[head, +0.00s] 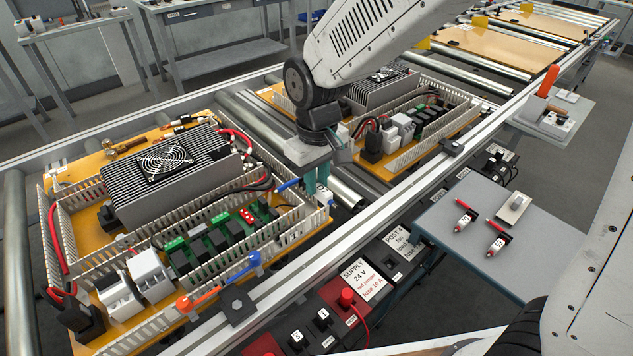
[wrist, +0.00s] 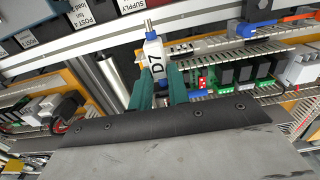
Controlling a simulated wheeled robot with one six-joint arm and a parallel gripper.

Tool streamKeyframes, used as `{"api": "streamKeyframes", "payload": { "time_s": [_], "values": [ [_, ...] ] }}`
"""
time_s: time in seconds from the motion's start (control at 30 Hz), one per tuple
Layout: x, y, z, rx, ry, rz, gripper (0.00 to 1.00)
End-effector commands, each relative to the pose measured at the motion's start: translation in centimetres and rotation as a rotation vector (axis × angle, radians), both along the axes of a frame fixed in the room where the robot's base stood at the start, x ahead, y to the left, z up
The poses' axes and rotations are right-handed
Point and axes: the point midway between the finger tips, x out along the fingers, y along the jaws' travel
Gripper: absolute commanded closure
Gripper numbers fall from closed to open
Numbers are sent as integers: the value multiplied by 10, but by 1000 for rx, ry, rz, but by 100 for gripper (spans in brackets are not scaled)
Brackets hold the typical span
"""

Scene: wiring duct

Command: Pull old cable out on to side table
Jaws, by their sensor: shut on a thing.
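My gripper (head: 318,182) has teal fingers and hangs at the right corner of the near panel (head: 318,220). It is shut on a white piece marked D7 (wrist: 153,52), which has a metal tip and looks like a cable end. In the wrist view it sits between the fingertips (wrist: 160,82). A blue piece (head: 289,184) shows just left of the fingers in the head view. I cannot tell how it joins the D7 piece, or where the cable runs. The grey side table (head: 445,215) stands to the right, apart from the gripper.
On the side table lie two red-tipped tagged pieces (head: 466,220) and a small switch box (head: 514,208). An orange-and-blue piece (head: 220,282) lies along the panel's front duct. A conveyor rail and the supply boxes (head: 358,283) lie between panel and table. The table's near part is bare.

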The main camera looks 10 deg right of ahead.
Motion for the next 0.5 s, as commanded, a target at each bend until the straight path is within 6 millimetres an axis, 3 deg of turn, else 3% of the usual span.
{"api": "streamKeyframes", "payload": {
  "time_s": [0.5],
  "values": [
    [0,0,19,0,0,0,100]
  ]
}}
